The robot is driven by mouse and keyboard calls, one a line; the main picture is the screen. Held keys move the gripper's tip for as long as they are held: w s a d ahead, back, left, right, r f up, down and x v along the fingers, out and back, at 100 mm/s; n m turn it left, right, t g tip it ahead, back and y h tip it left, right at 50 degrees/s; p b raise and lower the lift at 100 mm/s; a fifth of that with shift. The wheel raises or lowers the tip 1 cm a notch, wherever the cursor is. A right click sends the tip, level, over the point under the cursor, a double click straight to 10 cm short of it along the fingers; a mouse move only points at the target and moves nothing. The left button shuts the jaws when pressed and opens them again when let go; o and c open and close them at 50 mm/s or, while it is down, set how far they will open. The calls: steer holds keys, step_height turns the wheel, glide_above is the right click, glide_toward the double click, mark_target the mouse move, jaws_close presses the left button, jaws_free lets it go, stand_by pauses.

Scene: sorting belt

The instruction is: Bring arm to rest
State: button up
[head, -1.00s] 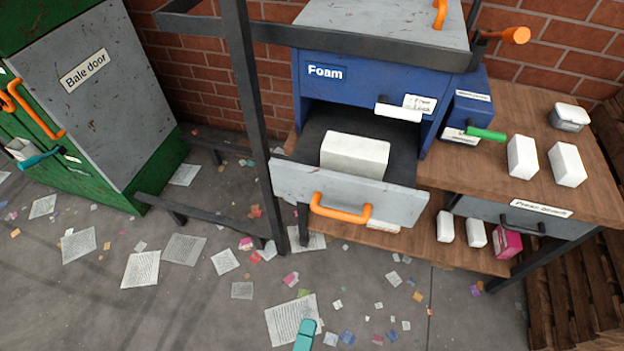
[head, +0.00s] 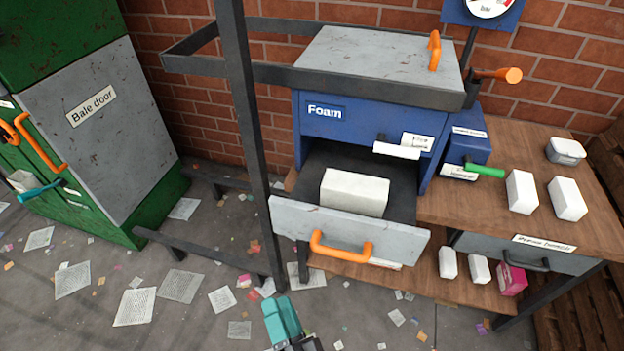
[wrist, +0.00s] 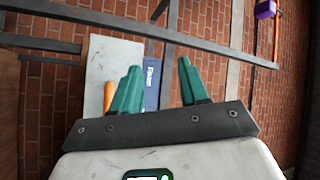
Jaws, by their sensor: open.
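My gripper (head: 284,322) shows at the bottom of the head view, in front of the foam machine and apart from everything. In the wrist view, my gripper (wrist: 158,90) has its two teal fingers spread, with nothing between them. The blue machine labelled Foam (head: 365,115) stands behind it, and part of it also shows in the wrist view (wrist: 152,84). Its drawer (head: 345,228) is pulled out by its orange handle side, with a white foam block (head: 355,192) lying inside.
A wooden bench (head: 470,210) at right carries white blocks (head: 521,192) and a small lidded tub (head: 566,151). A dark frame post (head: 245,130) stands left of the machine. The green bale machine (head: 150,205) is at far left. Papers litter the floor.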

steer(key=s+d+f+n+g+h, duration=0.1)
steer(key=d+f+n+g, duration=0.3)
steer(key=d+g, duration=0.3)
steer(key=s+d+f+n+g+h, duration=0.15)
steer(key=d+f+n+g, duration=0.3)
steer(key=d, duration=0.45)
steer(key=s+d+m+g+h, duration=0.1)
steer(key=s+d+g+h, duration=0.5)
steer(key=s+d, duration=0.8)
steer(key=d, duration=0.3)
